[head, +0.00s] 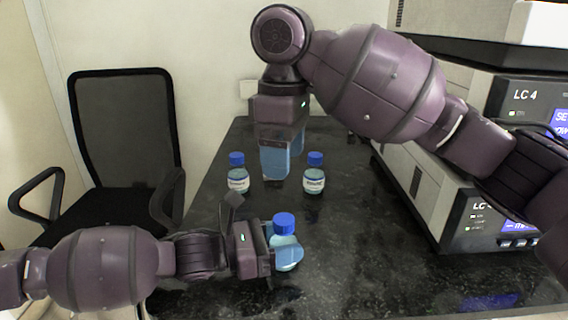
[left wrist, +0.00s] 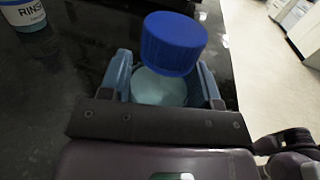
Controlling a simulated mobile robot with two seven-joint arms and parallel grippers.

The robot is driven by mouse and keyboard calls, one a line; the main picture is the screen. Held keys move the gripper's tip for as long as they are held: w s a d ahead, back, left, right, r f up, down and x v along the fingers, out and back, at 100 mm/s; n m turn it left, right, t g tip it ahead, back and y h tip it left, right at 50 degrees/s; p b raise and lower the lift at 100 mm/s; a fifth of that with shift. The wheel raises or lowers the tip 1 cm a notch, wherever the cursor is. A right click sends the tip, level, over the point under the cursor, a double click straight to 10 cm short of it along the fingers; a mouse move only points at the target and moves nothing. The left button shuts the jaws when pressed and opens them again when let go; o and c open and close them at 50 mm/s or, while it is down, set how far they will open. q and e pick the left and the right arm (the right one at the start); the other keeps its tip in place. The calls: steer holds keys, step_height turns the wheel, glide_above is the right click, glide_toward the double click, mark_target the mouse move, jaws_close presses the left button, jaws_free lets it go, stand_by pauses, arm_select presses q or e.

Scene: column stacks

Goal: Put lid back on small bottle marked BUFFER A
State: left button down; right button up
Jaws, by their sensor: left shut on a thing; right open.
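My left gripper (head: 287,256) is shut around the sides of a small bottle (head: 285,240) of pale blue liquid at the table's near part. A blue lid (head: 284,222) is at the bottle's top. In the left wrist view, this lid (left wrist: 172,42) shows above the pale bottle body (left wrist: 158,88) between my finger pads; I cannot tell whether it is screwed down. The held bottle's label is hidden, so I cannot read BUFFER A. My right gripper (head: 283,158) is open, pointing down over the table farther back, with no object visible between its fingers.
Two blue-lidded bottles stand upright farther back, one at left (head: 237,181) and one at right (head: 314,181). A label in the left wrist view begins "RINS" (left wrist: 32,14). A black chair (head: 125,140) stands left. The dark tabletop (head: 370,255) is clear at front right.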

arm_select(q)
steer(key=shift+c, duration=1.2)
jaws_free()
steer(key=shift+a, duration=0.1)
steer(key=p+v, duration=0.2)
steer(key=v, duration=0.7)
steer(key=shift+s+a+r, duration=0.1)
steer(key=shift+a, duration=0.1)
steer(key=shift+s+a, duration=0.15)
steer(key=shift+a, duration=0.45)
arm_select(e)
step_height(320, 180, up, 6)
steer(key=s, duration=0.1)
steer(key=shift+s+r+t, duration=0.2)
steer(key=shift+t, duration=0.2)
